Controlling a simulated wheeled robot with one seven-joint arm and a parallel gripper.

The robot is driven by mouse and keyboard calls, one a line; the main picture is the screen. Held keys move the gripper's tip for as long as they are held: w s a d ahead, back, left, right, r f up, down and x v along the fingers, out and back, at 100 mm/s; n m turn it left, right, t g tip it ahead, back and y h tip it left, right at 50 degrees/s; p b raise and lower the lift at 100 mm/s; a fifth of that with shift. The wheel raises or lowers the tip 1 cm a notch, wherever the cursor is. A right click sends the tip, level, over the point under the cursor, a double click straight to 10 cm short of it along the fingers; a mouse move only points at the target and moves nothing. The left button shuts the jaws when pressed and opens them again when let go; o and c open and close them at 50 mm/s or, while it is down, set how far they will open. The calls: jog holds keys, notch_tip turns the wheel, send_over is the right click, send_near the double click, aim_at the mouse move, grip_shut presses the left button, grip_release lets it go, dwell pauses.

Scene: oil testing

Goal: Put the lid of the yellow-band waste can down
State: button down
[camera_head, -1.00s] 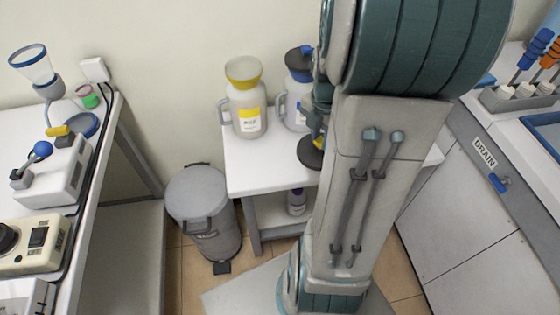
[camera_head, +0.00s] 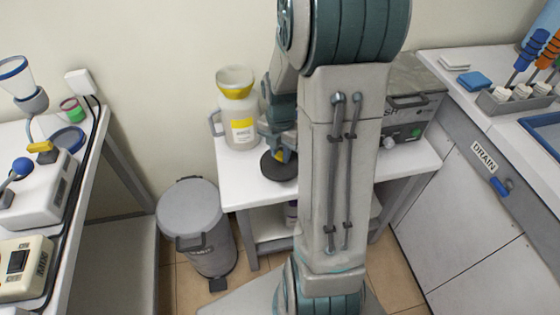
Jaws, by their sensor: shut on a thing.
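The yellow-band waste can (camera_head: 239,118) is a pale jug with a yellow label and a yellow-rimmed funnel top. It stands upright on the small white table, its funnel uncovered. My gripper (camera_head: 283,155) is shut on a dark round lid (camera_head: 277,169), with a bit of yellow at its grip. The lid is roughly level, to the right of and in front of the can, apart from it, over the tabletop. I cannot tell if the lid touches the table. My arm hides much of the fingers.
The white table (camera_head: 247,190) has some free top in front of the can. A grey pedal bin (camera_head: 194,215) stands left of the table. A grey device (camera_head: 412,112) sits at the table's right. A bench with instruments is left; a drain counter (camera_head: 450,165) is right.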

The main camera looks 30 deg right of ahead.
aim_at(280, 154)
jog(key=shift+w+f+b, duration=0.1)
jog(key=shift+f+b, duration=0.2)
jog(key=shift+f, duration=1.75)
jog(key=shift+f, duration=0.25)
jog(key=c, duration=1.2)
grip_release()
jog(key=shift+r, duration=0.1)
jog(key=shift+r, duration=0.1)
